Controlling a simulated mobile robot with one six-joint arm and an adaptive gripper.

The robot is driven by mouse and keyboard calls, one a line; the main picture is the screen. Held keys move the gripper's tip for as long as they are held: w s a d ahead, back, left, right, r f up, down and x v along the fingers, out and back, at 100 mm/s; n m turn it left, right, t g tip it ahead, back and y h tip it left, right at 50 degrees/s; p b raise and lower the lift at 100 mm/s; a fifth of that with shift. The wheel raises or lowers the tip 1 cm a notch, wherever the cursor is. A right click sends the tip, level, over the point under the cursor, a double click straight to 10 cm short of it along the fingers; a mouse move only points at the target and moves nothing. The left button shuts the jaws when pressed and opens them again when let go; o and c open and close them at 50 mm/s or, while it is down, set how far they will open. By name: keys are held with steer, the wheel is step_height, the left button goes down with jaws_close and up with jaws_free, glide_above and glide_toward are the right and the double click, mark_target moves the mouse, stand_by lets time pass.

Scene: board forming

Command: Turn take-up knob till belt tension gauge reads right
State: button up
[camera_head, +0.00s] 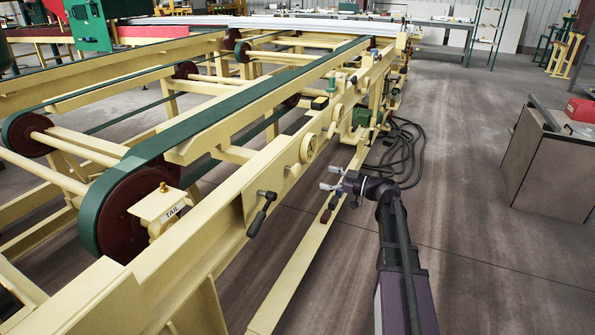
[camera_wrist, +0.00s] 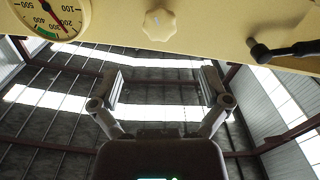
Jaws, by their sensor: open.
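A cream lobed knob (camera_wrist: 158,24) sits on the side of the cream frame, top middle of the wrist view, which looks upside down. It is hard to make out in the head view. Left of it in the wrist view is a round white gauge (camera_wrist: 47,14), cut by the top edge. Its red needle points lower right, apart from the green band at the bottom. In the head view the gauge housing (camera_head: 308,148) shows edge-on. My gripper (camera_head: 331,178) is open and empty, beside the frame and apart from the knob. Both fingers (camera_wrist: 162,88) show in the wrist view.
A black-handled lever (camera_head: 262,212) sticks out of the frame nearer the head camera; it also shows in the wrist view (camera_wrist: 285,50). A low cream rail (camera_head: 300,268) runs along the floor. Black hoses (camera_head: 405,150) lie beyond my gripper. Floor to the right is clear up to a cabinet (camera_head: 550,170).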

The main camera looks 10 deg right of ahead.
mark_target(299, 170)
steer(key=x, duration=1)
steer(key=shift+a, duration=0.1)
steer(key=c, duration=1.1)
